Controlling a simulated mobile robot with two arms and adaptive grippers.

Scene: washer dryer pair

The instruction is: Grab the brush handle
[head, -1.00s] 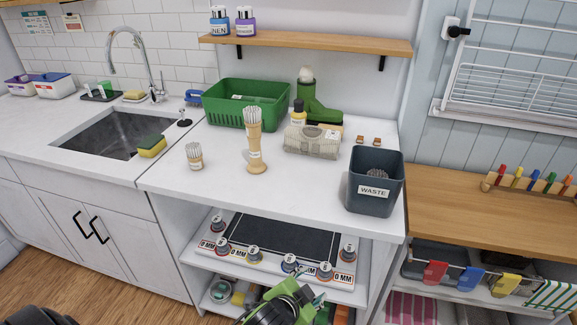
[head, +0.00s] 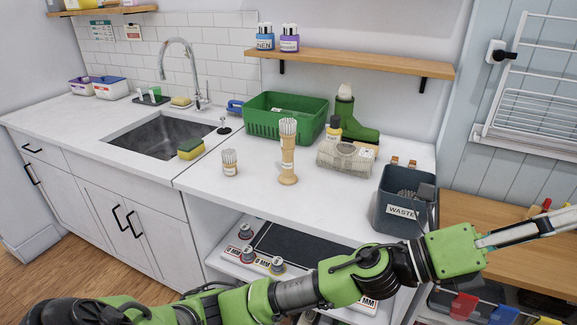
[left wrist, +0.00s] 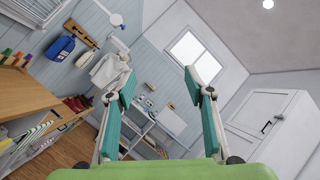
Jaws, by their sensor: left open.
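A wooden brush handle (head: 288,168) stands upright on the white counter, with pale bristles on top. A shorter, separate bristle piece in a small holder (head: 230,163) stands to its left. My left arm reaches in from the lower left across the front of the shelf. My left gripper (head: 540,228) is far to the right of the handle, over the wooden counter, pointing right. In the left wrist view my left gripper (left wrist: 158,85) is open with nothing between its fingers. The handle is out of that view. My right gripper is not in view.
The grey waste bin (head: 389,218) stands right of the handle, partly behind my arm. The counter in front of the handle is clear.

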